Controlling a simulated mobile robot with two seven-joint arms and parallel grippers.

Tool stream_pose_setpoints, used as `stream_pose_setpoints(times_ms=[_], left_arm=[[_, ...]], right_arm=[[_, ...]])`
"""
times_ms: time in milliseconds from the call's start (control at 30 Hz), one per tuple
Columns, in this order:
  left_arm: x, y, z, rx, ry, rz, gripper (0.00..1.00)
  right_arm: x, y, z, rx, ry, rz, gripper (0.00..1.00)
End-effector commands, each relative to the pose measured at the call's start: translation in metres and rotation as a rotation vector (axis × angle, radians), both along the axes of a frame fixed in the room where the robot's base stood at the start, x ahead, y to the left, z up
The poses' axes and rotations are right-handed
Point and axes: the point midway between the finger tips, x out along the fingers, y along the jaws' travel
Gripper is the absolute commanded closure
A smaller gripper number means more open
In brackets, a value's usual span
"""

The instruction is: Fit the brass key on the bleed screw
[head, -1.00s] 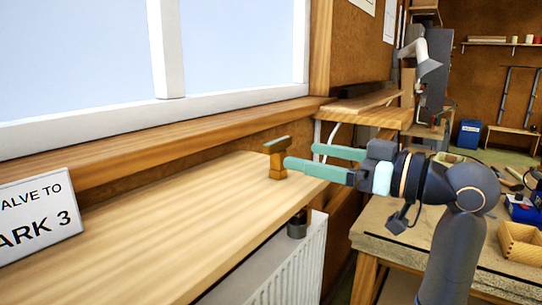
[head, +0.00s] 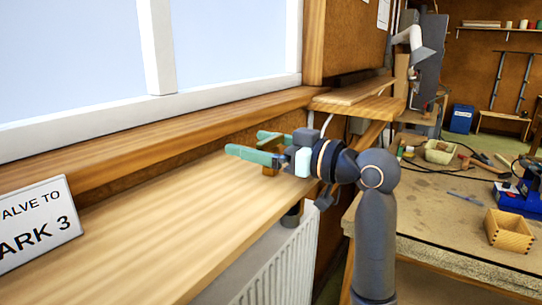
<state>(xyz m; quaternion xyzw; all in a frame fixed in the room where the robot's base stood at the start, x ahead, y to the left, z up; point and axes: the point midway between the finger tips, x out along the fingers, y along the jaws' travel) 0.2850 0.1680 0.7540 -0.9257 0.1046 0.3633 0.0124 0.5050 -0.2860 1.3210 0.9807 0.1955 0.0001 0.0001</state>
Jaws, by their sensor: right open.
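The brass key (head: 270,169) stands upright on the wooden shelf (head: 150,225), near the shelf's right end. My right gripper (head: 245,143) is open, with its two green fingers pointing left around the key's upper part. The near finger hides much of the key, and I cannot tell whether either finger touches it. The bleed screw cannot be made out. My left gripper is not in view.
A sign (head: 35,225) stands at the left on the shelf. The window sill (head: 150,138) runs behind it. A workbench (head: 430,220) at the right carries a wooden box (head: 508,231) and tools. The shelf's middle is clear.

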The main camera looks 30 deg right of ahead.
Motion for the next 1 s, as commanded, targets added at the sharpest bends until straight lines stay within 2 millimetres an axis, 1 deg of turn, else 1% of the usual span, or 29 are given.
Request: stream_pose_setpoints(times_ms=[33,67,633,867,1000], left_arm=[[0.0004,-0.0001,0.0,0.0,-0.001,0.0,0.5],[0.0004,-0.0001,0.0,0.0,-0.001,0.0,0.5],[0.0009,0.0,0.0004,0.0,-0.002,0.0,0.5],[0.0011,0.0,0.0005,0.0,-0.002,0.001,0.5],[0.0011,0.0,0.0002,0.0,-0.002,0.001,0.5]], right_arm=[[-0.0001,-0.0002,-0.0001,0.0,0.0,0.0,0.0],[-0.0002,-0.0001,-0.0001,0.0,0.0,0.0,0.03],[-0.0004,-0.0003,-0.0004,0.001,0.001,0.0,0.68],[-0.0005,-0.0003,0.0001,0.0,0.001,0.0,0.69],[-0.0004,-0.0005,0.0044,-0.001,0.0,0.0,0.69]])
